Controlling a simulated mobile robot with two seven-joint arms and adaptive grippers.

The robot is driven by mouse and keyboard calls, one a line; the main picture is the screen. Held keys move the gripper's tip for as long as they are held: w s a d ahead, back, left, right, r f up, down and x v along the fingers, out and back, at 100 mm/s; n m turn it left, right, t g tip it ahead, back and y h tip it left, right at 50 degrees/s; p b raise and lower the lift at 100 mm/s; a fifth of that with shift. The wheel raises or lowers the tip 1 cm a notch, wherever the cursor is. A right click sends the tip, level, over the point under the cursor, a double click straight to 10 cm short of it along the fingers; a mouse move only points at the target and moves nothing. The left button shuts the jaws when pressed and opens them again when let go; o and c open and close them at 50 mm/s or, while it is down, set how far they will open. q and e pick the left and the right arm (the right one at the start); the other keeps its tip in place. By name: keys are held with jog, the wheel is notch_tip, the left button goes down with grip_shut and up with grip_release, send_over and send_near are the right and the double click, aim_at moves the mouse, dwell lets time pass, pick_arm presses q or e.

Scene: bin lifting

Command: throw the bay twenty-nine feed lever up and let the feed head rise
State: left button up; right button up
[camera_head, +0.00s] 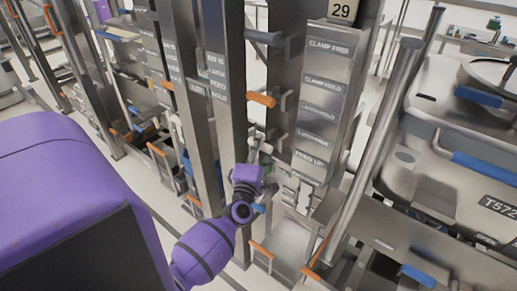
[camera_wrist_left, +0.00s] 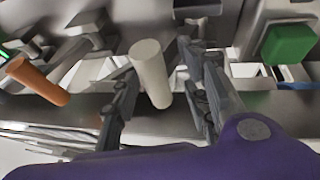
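The bay twenty-nine panel (camera_head: 325,82) stands right of centre, with label plates including CLAMP FREE, CLAMP HOLD and, low down, FEED UP. A cream lever handle (camera_wrist_left: 150,72) shows in the left wrist view, and in the head view a pale handle (camera_head: 253,137) sits left of the lower labels. My left gripper (camera_head: 258,163) is low at the panel's left side. In the wrist view its fingers (camera_wrist_left: 163,72) are spread, one on each side of the cream handle, with gaps showing. My right gripper is out of view. The feed head cannot be made out clearly.
An orange handle (camera_head: 262,100) and a blue-grey handle (camera_head: 265,38) stick out above the left gripper. A green block (camera_wrist_left: 289,44) lies right of the fingers in the wrist view. Steel posts stand close on the left; a large bin (camera_head: 455,110) stands right.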

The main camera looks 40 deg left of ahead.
pick_arm(q)
jog(key=shift+w+a+r, duration=0.1)
jog(key=shift+w+r, duration=0.15)
jog(key=shift+r, duration=0.25)
jog(key=shift+w+a+r, duration=0.1)
jog(key=shift+w+r, duration=0.15)
jog(key=shift+r, duration=0.25)
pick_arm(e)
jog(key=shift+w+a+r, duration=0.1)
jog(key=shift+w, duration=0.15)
pick_arm(q)
jog(key=f+v, duration=0.1)
jog(key=v, duration=1.1)
jog(key=shift+s+f, duration=0.2)
jog(key=shift+f, duration=0.1)
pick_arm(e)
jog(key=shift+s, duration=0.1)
pick_arm(q)
jog(key=shift+d+f, duration=0.1)
jog(key=shift+d, duration=0.1)
